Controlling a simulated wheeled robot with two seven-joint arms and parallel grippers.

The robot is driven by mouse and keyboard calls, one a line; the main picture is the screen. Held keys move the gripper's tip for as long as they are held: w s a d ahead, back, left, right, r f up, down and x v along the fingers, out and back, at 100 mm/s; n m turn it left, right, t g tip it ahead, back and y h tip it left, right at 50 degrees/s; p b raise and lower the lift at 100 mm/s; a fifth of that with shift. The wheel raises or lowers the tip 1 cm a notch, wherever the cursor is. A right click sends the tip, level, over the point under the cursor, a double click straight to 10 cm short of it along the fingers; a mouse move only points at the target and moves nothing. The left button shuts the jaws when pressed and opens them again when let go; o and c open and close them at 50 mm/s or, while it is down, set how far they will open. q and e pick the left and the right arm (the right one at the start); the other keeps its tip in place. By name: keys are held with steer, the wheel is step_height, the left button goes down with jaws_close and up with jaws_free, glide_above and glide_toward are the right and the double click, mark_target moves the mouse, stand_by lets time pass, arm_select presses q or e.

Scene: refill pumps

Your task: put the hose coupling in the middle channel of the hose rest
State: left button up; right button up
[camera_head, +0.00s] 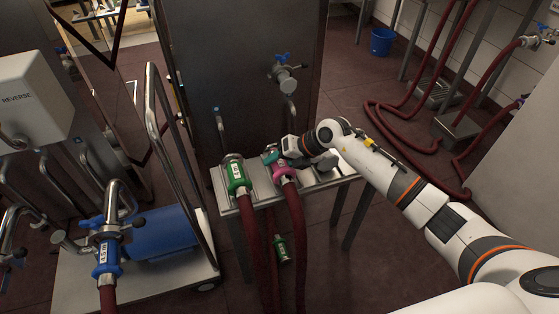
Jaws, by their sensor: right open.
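The hose rest (259,187) is a metal stand in the middle of the head view. A green-banded hose coupling (237,175) lies on its left part, with a dark red hose hanging off the front. A pink-banded coupling (281,172) lies right of it, near the rest's middle, its hose also hanging down. Whether it is fully seated in a channel I cannot tell. My right gripper (290,150) is open just behind and right of the pink coupling, over the rest. It hides part of the rest's right side. My left gripper is out of view.
A green cylinder (282,249) is on or near the floor under the rest. A cart (130,283) with a blue pump (160,234) and blue coupling (106,258) stands left. A steel tank (255,70) rises behind. Red hoses (402,125) and a blue bucket (382,42) are at right.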

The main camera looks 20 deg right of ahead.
steer(key=shift+s+d+f, duration=0.3)
steer(key=shift+d, duration=0.25)
arm_select(q)
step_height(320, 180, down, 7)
steer(key=p, duration=0.2)
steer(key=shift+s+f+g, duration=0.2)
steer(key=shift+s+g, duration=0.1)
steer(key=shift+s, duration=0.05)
arm_select(e)
steer(key=v, duration=1.1)
steer(key=shift+a+r, duration=0.25)
steer(key=shift+r, duration=0.4)
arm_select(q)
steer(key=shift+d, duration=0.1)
arm_select(e)
steer(key=shift+w, duration=0.15)
